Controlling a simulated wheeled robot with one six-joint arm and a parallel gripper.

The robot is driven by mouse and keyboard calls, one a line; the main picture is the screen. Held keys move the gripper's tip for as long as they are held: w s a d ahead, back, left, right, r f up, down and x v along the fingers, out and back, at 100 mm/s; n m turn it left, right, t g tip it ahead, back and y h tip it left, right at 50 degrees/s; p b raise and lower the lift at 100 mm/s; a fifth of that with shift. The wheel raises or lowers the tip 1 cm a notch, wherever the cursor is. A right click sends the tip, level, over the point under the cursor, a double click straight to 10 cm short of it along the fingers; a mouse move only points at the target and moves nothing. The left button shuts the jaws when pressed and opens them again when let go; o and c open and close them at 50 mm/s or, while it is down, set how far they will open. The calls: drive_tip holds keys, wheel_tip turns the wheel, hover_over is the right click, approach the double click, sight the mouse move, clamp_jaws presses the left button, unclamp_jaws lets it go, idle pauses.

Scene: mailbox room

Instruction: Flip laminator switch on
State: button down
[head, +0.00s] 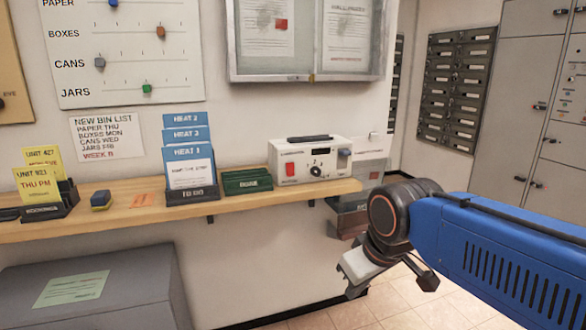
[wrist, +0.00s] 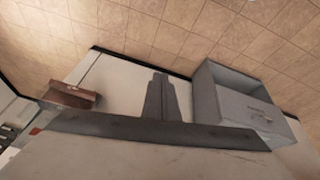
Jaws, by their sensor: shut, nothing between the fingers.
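The laminator (head: 310,158) is a white box-shaped machine near the right end of the wooden shelf in the head view. Its front carries a red rocker switch (head: 291,169) at the left, a dark round dial in the middle and a blue part at the right. I cannot tell which way the switch is set. My gripper (head: 355,288) hangs in front of and below the shelf, to the lower right of the laminator, apart from it. In the wrist view its dark fingers (wrist: 159,80) are together and empty. I cannot make out the laminator in the wrist view.
The wooden shelf (head: 138,212) holds a green holder (head: 246,181), a blue card rack (head: 190,160) and a yellow card stand (head: 40,185). A grey cabinet (head: 90,285) stands below at left. A noticeboard (head: 309,78) hangs above. The floor at right is open.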

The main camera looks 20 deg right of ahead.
sight(290, 169)
drive_tip(key=w+a+r+n+g, duration=0.1)
drive_tip(key=w+r+n, duration=1.4)
drive_tip(key=w+r, duration=1)
drive_tip(key=shift+w+a+n, duration=0.25)
drive_tip(key=shift+w+n, duration=0.15)
drive_tip(key=shift+w, duration=0.75)
drive_tip(key=shift+f, duration=0.15)
drive_tip(key=x, duration=0.3)
drive_tip(key=w+x, duration=0.1)
drive_tip(key=x, duration=0.3)
drive_tip(key=w+x, duration=0.1)
drive_tip(key=x, duration=0.3)
drive_tip(key=shift+w+r, duration=0.2)
drive_tip(key=shift+r, duration=0.2)
drive_tip(key=shift+w+f, duration=0.1)
drive_tip(key=shift+w, duration=0.55)
drive_tip(key=shift+f+t, duration=0.1)
drive_tip(key=shift+t, duration=0.2)
drive_tip(key=shift+w, duration=0.2)
